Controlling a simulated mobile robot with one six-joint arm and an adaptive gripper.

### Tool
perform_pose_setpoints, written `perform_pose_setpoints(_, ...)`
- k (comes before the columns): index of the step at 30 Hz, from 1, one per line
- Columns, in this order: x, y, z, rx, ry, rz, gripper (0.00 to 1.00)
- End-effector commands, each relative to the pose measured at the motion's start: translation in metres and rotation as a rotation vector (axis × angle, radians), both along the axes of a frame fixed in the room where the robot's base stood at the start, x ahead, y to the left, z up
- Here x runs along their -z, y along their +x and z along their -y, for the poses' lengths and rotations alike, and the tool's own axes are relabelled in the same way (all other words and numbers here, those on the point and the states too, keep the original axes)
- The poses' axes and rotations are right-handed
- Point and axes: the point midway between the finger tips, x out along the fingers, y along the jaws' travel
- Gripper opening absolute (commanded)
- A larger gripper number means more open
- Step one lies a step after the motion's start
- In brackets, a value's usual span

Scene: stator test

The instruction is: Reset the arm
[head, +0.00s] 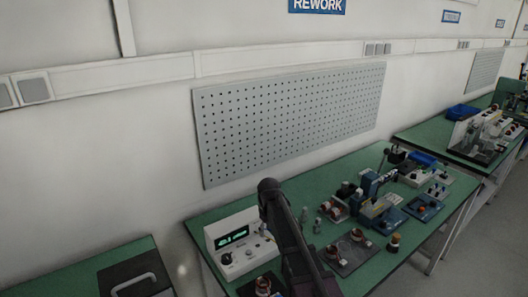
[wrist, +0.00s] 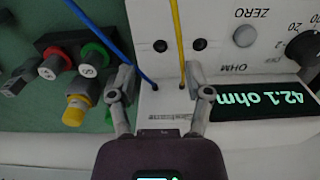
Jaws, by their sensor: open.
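My gripper (wrist: 162,80) is open in the wrist view, its two fingers spread over the edge of a white ohm meter (wrist: 225,62). Nothing shows gripped between the fingertips. A blue lead (wrist: 115,45) and a yellow lead (wrist: 177,40) run down the picture and end between the fingers. In the head view my dark arm (head: 285,230) rises in front of the bench, beside the white meter (head: 226,236) with its green display. The gripper itself is not clear there.
The meter's display (wrist: 262,100) reads 42.1 ohm. The green bench (head: 335,175) holds a blue press-like device (head: 378,208) and several copper-wound parts. A pegboard (head: 290,120) hangs behind.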

Motion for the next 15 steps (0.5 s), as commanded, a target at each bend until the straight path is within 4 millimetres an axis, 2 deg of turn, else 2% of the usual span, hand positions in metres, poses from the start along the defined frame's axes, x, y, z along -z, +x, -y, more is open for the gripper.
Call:
perform_pose_setpoints(5, 0.0, -0.019, 0.017, 0.046, 0.0, 0.0, 0.64)
perform_pose_setpoints(8, 0.0, -0.038, 0.034, 0.098, 0.0, 0.0, 0.64)
perform_pose_setpoints(15, 0.0, -0.102, 0.085, 0.279, 0.0, 0.0, 0.64)
